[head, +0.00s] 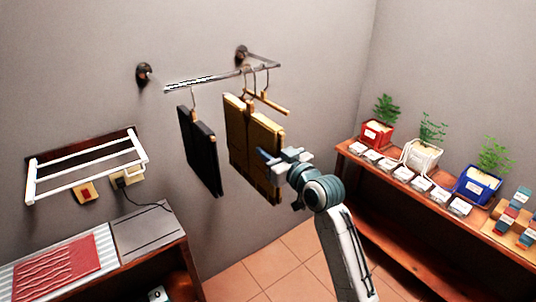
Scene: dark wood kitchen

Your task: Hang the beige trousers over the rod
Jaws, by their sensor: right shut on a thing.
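The beige trousers (239,128) are a mustard-tan folded pair hanging below the rod (205,81), near its right end. A second tan panel hangs close beside them, and I cannot tell whether it is the same garment. A wooden hanger (268,103) sticks out above them. My right gripper (270,157) is at the front of the tan cloth, shut on it, its fingertips partly hidden by the cloth. Black trousers (199,150) hang from the rod to the left. My left gripper is not in view.
A white rack (88,165) is on the left wall above a counter with a red cloth (58,268). A wooden shelf (362,158) on the right holds potted plants, including a blue pot (478,185), and white labels. The tiled floor between is clear.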

